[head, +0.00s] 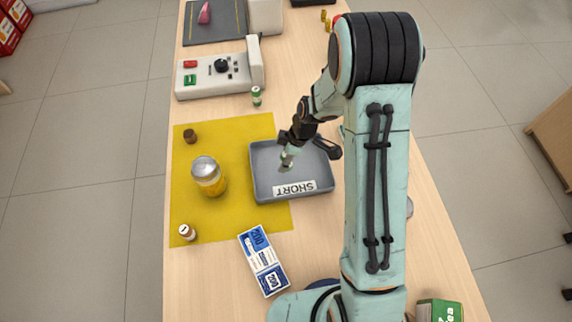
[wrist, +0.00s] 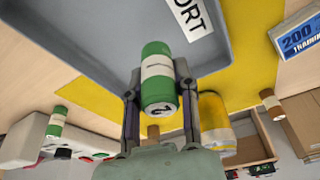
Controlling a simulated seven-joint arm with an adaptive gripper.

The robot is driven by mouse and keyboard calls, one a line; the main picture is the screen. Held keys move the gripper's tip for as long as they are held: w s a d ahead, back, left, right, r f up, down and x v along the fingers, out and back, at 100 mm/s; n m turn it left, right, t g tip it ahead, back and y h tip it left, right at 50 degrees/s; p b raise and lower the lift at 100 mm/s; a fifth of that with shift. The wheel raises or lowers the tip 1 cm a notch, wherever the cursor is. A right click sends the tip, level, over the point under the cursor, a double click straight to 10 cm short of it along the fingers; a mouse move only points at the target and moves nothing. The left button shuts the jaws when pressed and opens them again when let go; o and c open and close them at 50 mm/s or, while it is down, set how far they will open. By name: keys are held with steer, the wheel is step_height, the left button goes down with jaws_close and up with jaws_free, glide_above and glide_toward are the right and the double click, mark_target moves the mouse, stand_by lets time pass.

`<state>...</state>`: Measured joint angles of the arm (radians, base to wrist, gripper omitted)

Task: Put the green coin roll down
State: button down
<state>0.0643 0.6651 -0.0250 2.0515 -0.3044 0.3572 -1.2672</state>
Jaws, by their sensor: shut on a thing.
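My gripper (head: 289,150) is over the grey tray (head: 262,184) with the SHORT label. In the wrist view its two fingers (wrist: 157,92) are shut on a green coin roll (wrist: 158,62) with a white band, gripped at its sides. The tray also shows behind the roll in the wrist view (wrist: 100,32). I cannot tell whether the roll touches the tray floor. A second green coin roll (head: 256,97) stands on the counter beside the counting machine; it also shows in the wrist view (wrist: 57,121).
A yellow mat (head: 225,225) carries a glass jar (head: 208,177), a brown-and-white roll (head: 187,232) and a small dark brown roll (head: 190,136). Banknote bundles (head: 263,260) lie in front of the tray. A grey machine (head: 215,74) stands behind the mat. The tray holds nothing else visible.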

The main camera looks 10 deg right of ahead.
mark_target(284, 175)
steer(key=shift+f, duration=2)
steer(key=shift+f, duration=0.15)
steer(key=c, duration=0.9)
jaws_free()
steer(key=shift+o, duration=0.2)
steer(key=w+v, duration=0.1)
steer(key=v, duration=1.1)
steer(key=s+r+m, duration=0.4)
steer(key=s, duration=0.3)
steer(key=s+r+m+h, duration=0.1)
steer(key=s+r+m, duration=0.3)
steer(key=s, duration=0.4)
steer(key=s+r+m+g+h, duration=0.1)
steer(key=s+r+m, duration=0.3)
steer(key=s, duration=0.4)
steer(key=shift+a+m, duration=0.45)
steer(key=shift+m, duration=0.45)
